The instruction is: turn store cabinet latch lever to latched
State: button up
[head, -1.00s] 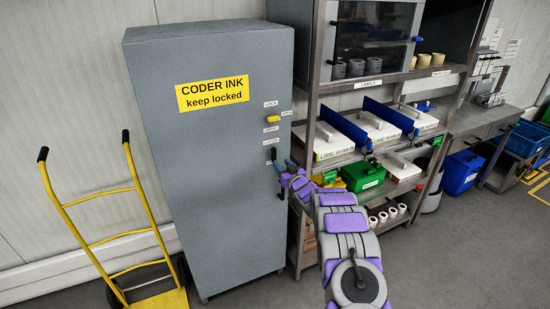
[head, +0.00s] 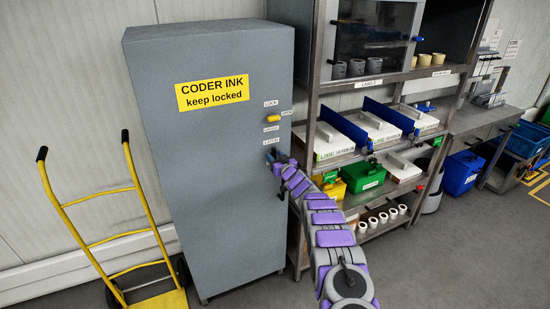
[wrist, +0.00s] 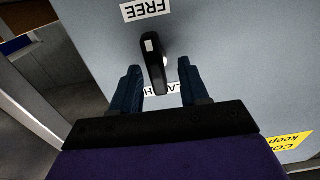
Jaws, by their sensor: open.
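The store cabinet (head: 205,220) is a tall grey cabinet with a yellow "CODER INK keep locked" sign. Its black latch lever (wrist: 153,62) shows in the wrist view, long and nearly upright in the picture, between an upside-down "FREE" label (wrist: 146,10) and a partly hidden "LATCH" label (wrist: 172,88). My gripper (wrist: 160,72) is open, with one blue finger on each side of the lever's near end; I cannot tell whether either touches it. In the head view, my gripper (head: 274,157) is at the cabinet's right front edge and largely hides the lever.
A yellow lock knob (head: 273,119) sits above the latch on the cabinet front. A steel shelf rack (head: 311,120) with boxes and a green case (head: 363,177) stands close on the right. A yellow hand truck (head: 105,240) stands left. The floor in front is open.

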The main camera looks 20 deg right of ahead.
jog(key=shift+w+d+f, duration=0.1)
jog(key=shift+w+d, duration=0.2)
jog(key=shift+w, duration=0.15)
jog(key=shift+a, duration=0.1)
grip_shut()
